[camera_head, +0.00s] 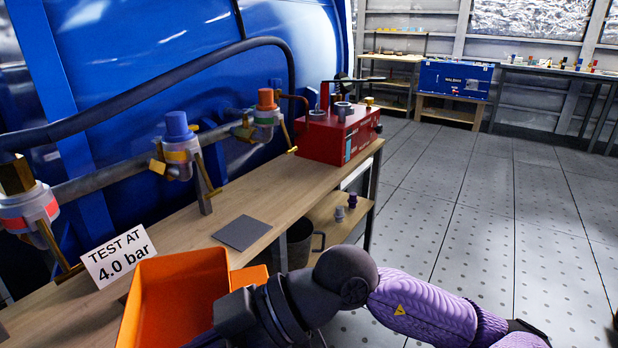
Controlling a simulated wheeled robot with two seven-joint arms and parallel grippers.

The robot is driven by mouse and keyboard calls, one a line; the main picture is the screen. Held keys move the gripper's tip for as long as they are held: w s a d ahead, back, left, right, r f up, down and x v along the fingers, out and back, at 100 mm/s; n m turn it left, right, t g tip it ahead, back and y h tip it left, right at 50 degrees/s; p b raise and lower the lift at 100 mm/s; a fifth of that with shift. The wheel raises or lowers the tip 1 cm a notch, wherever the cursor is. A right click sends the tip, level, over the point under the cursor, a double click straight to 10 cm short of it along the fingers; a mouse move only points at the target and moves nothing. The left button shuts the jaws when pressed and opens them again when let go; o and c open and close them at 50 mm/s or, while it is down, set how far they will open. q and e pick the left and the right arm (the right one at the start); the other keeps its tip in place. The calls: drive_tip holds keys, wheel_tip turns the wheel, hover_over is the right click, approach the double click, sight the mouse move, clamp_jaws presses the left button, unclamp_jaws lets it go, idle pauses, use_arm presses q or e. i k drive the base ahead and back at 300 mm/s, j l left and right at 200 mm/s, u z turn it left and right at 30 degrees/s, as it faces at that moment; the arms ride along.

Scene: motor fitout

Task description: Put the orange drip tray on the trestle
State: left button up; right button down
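The orange drip tray (172,290) is at the lower left, an open box partly cut off by the bottom edge. It overlaps the front of the wooden bench (262,194); I cannot tell whether it rests there or is held above it. My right arm comes in from the lower right, and its gripper (218,318) is at the tray's right side. Its fingertips are hidden, so its grip cannot be seen. My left gripper is not in view. I cannot tell for sure which piece of furniture is the trestle; a low wooden stand (447,114) is at the back.
A "TEST AT 4.0 bar" sign (119,255), a dark grey pad (242,232) and a red box (338,135) are on the bench. Valves and a pipe run behind it. A dark bucket (299,244) is below. Open floor (500,215) lies to the right. A blue case (455,79) is on the low stand.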

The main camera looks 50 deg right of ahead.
sight(314, 180)
drive_tip(key=i+l, duration=0.1)
drive_tip(key=l, duration=0.3)
drive_tip(key=i+l, duration=0.1)
drive_tip(key=l, duration=0.3)
drive_tip(key=i+l, duration=0.1)
drive_tip(key=l, duration=0.3)
drive_tip(key=i+l, duration=0.15)
drive_tip(key=l, duration=0.25)
